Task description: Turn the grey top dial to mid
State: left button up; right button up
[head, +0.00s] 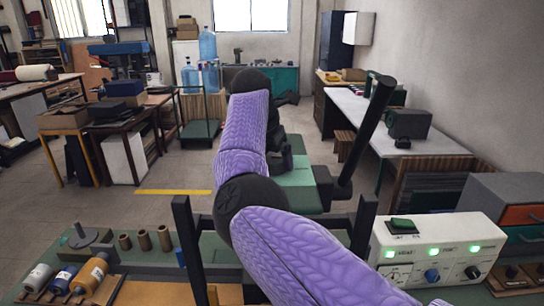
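A white control box (438,250) stands on the bench at the lower right, with green lit lamps on its front. Its front carries a blue knob (432,275) and a black knob (472,272). A dark plate with a green switch (402,224) lies on its top. I cannot make out a grey top dial for certain. My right arm, in purple quilted cover, crosses the middle of the view. My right gripper (284,157) appears as a dark shape beyond the arm, partly hidden by it and well away from the box; its fingers are unclear. My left gripper is not in view.
A dark slanted pole (366,130) rises behind the box. A grey cabinet with an orange drawer (520,216) is at right.

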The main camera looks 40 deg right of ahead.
jog(key=c, duration=0.8)
jog(key=shift+c, duration=0.2)
